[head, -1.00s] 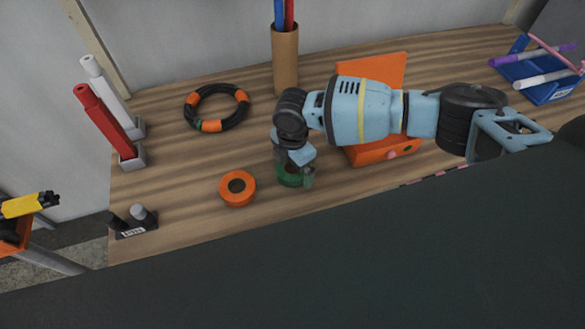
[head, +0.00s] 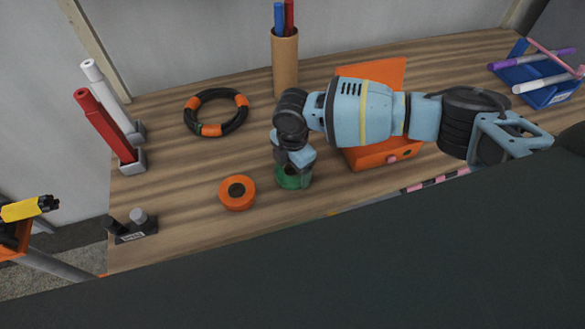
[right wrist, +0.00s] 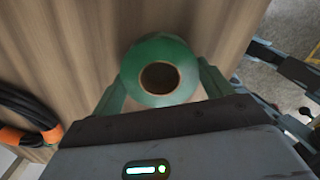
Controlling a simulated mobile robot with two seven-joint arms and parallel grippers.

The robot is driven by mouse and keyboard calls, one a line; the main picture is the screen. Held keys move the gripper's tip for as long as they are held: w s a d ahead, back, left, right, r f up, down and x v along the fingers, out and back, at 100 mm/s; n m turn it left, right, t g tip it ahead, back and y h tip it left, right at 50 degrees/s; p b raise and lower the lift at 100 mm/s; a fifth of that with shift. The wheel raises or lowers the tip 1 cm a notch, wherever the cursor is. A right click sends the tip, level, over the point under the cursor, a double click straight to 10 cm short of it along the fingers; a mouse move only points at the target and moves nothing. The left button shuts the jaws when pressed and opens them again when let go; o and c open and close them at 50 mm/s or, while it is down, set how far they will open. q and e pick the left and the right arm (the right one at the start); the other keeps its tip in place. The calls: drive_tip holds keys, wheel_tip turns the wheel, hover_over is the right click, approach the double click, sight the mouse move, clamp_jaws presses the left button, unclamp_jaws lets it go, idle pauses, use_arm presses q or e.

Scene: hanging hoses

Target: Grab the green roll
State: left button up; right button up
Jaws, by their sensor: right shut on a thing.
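The green roll (head: 293,182) stands on the wooden table, just right of an orange roll (head: 237,193). My right gripper (head: 294,168) reaches down over it and is shut on it, hiding part of its top. In the right wrist view the green roll (right wrist: 160,48) sits between the two fingers (right wrist: 162,92), with its round dark hole facing the camera. It appears to be still at table level. My left gripper is not in view.
An orange box (head: 372,85) stands close behind my right arm. A black-and-orange hose ring (head: 215,129) lies farther back, near a cardboard tube (head: 285,62) with markers. Red (head: 103,123) and white (head: 107,92) tubes stand at left. A blue tray (head: 541,88) sits far right.

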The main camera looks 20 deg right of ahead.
wheel_tip(320, 180, up, 3)
drive_tip(key=shift+w+f, duration=0.1)
drive_tip(key=shift+f, duration=0.1)
drive_tip(key=s, duration=0.5)
drive_tip(key=s+d+r+p, duration=0.1)
drive_tip(key=s, duration=0.1)
drive_tip(key=shift+s, duration=0.4)
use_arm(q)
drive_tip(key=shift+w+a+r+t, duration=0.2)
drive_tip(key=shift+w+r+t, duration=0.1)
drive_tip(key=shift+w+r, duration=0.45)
use_arm(e)
drive_tip(key=s+d, duration=0.1)
drive_tip(key=s, duration=0.7)
drive_tip(key=shift+s+r, duration=0.15)
drive_tip(key=shift+r, duration=0.05)
